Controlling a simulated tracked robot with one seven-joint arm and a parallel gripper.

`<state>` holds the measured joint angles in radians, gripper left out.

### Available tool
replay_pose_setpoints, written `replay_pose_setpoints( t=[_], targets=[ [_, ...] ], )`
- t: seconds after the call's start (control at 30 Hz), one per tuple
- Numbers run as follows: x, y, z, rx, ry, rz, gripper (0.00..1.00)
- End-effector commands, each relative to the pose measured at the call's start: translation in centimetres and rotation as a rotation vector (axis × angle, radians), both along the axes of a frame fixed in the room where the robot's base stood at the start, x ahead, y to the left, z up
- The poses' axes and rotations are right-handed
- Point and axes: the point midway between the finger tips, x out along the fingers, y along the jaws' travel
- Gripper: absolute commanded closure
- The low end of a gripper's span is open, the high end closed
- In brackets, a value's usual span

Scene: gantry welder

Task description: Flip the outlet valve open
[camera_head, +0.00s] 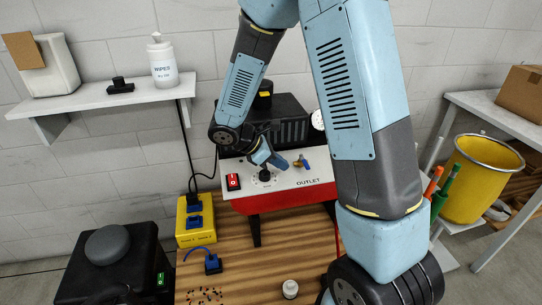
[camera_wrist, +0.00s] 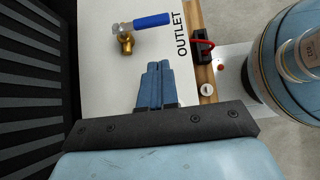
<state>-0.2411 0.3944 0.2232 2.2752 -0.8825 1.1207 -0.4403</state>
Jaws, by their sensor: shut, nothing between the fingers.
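The outlet valve (camera_head: 301,164) is a small brass fitting with a blue lever on the pale top panel of a red machine (camera_head: 285,199), beside the word OUTLET. In the wrist view the valve's brass body (camera_wrist: 126,40) is at the upper middle. Its blue lever (camera_wrist: 152,20) points right, toward the OUTLET lettering. My gripper (camera_head: 282,165) is just left of the valve in the head view. In the wrist view my gripper (camera_wrist: 157,66) has its blue fingers together and empty, below the lever and apart from it.
A red switch (camera_head: 233,182) and a black knob (camera_head: 265,175) are on the panel. A pressure gauge (camera_head: 318,120) stands behind. A yellow box (camera_head: 195,222) with blue plugs is at left, on the wooden table (camera_head: 270,262). A yellow bucket (camera_head: 478,178) is at right.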

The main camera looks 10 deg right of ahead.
Motion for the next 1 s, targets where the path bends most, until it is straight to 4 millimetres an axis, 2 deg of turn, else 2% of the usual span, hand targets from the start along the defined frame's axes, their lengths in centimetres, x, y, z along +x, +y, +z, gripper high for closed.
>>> replay_pose_setpoints(
  t=[0.07,0.2,0.4,0.77,0.8,1.0],
  targets=[
    [-0.1,-1.0,-1.1,-0.001,0.004,-0.001,1.00],
    [-0.1,-3.0,-0.8,0.000,0.000,-0.003,1.00],
    [-0.1,-4.5,-0.9,0.000,0.001,-0.001,1.00],
    [0.0,-4.8,-0.8,0.000,0.001,0.001,1.00],
    [0.0,-5.3,-0.8,0.000,0.001,-0.001,1.00],
    [0.2,-4.5,-0.8,0.000,0.001,0.023,1.00]
  ],
)
